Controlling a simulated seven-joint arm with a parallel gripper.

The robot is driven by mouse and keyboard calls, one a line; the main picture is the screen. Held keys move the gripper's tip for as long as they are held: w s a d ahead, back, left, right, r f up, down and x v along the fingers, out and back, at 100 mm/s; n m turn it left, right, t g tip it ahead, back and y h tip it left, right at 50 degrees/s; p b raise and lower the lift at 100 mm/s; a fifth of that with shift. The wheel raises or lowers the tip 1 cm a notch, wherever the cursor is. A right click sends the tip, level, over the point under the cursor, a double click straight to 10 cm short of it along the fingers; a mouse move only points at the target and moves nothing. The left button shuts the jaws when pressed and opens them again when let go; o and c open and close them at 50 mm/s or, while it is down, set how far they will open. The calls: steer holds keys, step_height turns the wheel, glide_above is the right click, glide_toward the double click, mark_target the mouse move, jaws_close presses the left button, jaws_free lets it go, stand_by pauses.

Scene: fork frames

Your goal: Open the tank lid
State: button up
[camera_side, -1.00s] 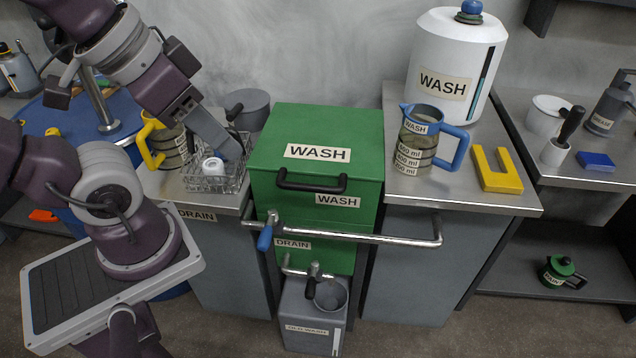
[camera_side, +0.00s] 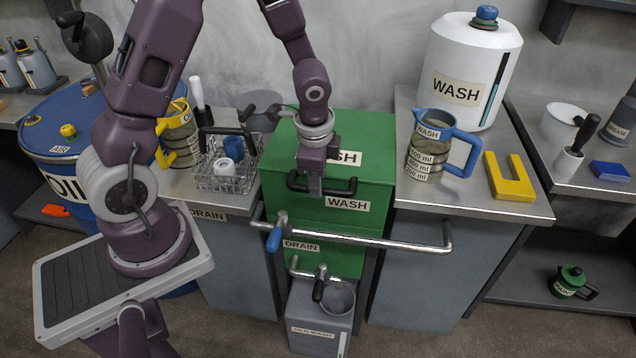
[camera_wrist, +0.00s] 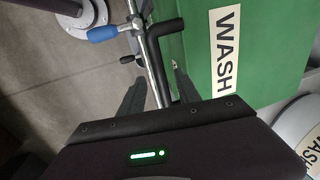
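The green WASH tank (camera_side: 345,222) stands in the middle with its lid (camera_side: 370,140) closed flat on top. A black bar handle (camera_side: 340,189) is fixed to the lid's front edge; it also shows in the wrist view (camera_wrist: 163,28). My gripper (camera_side: 315,188) points down over the front of the lid, at the handle's left and middle part. In the wrist view, the fingers of my gripper (camera_wrist: 156,88) are spread apart, with part of the handle appearing between them. I cannot tell whether they touch it. The lid's WASH label is partly hidden by my arm.
A steel rail (camera_side: 375,239) with a blue-ended lever (camera_side: 274,239) crosses the tank's front. A wire basket (camera_side: 222,180) and yellow-handled jug (camera_side: 180,135) stand left. A blue-handled jug (camera_side: 428,150), yellow block (camera_side: 508,178) and white WASH container (camera_side: 460,60) stand right.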

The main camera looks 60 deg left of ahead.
steer(key=shift+w+a+f, duration=0.1)
steer(key=shift+f, duration=0.5)
steer(key=shift+w+a+f, duration=0.1)
steer(key=shift+f, duration=0.45)
jaws_close()
stand_by(0.5)
